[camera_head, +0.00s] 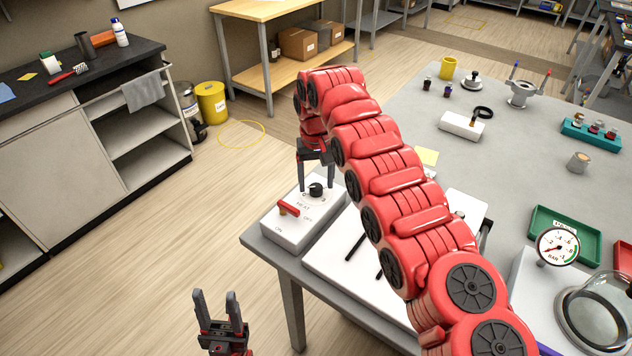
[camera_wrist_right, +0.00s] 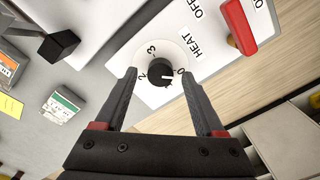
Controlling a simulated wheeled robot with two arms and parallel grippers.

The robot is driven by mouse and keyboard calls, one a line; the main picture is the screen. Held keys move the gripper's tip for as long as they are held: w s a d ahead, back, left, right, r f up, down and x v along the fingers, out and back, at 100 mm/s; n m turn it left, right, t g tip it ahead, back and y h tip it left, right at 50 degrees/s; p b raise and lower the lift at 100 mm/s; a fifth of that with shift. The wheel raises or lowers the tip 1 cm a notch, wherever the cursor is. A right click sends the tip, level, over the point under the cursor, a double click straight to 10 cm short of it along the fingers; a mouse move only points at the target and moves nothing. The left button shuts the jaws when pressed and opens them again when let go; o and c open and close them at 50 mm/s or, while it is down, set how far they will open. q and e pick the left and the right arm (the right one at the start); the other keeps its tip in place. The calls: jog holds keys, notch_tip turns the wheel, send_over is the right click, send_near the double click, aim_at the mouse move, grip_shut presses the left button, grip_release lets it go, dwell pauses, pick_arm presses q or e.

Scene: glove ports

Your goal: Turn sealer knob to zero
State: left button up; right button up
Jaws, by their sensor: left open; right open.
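The black sealer knob (camera_head: 317,190) sits on a round dial at the back of the white sealer box (camera_head: 292,232), marked HEAT. In the right wrist view, the knob (camera_wrist_right: 160,73) has a white mark pointing right, toward the 0. The 2 and 3 show on its left and upper left. My right gripper (camera_head: 316,186) is open above the box. Its fingertips (camera_wrist_right: 158,76) stand on either side of the knob, with a gap visible at each side. My left gripper (camera_head: 215,300) is open and empty, low at the left of the table.
A red switch lever (camera_head: 288,208) between ON and OFF stands close to the knob; it also shows in the right wrist view (camera_wrist_right: 238,26). My right arm crosses the table and hides its middle. A pressure gauge (camera_head: 558,246) and green tray (camera_head: 567,235) stand at the right.

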notch_tip(320, 180, up, 7)
jog(key=p, duration=0.2)
jog(key=shift+a+p, duration=0.1)
jog(key=shift+p, duration=0.25)
notch_tip(320, 180, up, 10)
jog(key=p, duration=1)
send_over(315, 186)
jog(key=shift+f, duration=0.1)
